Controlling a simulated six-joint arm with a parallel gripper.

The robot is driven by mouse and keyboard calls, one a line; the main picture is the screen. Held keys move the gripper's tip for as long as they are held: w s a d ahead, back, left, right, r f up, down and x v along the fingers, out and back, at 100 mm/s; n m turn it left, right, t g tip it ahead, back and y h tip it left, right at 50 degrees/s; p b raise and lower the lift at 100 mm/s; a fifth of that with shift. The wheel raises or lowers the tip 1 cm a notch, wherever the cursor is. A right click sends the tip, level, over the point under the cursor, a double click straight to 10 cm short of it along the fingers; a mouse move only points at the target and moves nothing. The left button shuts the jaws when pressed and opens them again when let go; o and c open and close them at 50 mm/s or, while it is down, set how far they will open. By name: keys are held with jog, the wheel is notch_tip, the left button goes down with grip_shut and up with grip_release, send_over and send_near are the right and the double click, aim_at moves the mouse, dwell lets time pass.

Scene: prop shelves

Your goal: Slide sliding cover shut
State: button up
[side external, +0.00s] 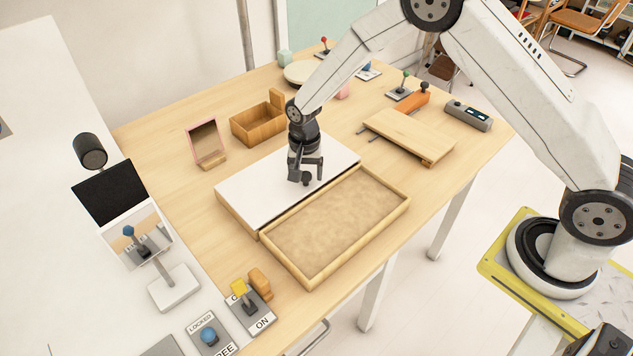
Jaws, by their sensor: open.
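The sliding cover looks to be the white flat panel (250,188) on the wooden table. It lies beside a shallow wooden tray (281,273) whose tan inside is uncovered. The panel's near edge runs along the tray's far side. My gripper (305,182) points down over the right half of the panel, close to the tray's far rim. Its fingers are open with nothing between them. I cannot tell whether the fingertips touch the panel or a knob there.
A wooden box (256,125) and a pink-framed mirror (206,143) stand behind the panel. A wooden board on rails (408,135) lies to the right. Switches, including a yellow-topped lever (240,288), sit at the front left. Bare table (180,185) shows left of the panel.

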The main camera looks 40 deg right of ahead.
grip_shut()
dwell(1.4)
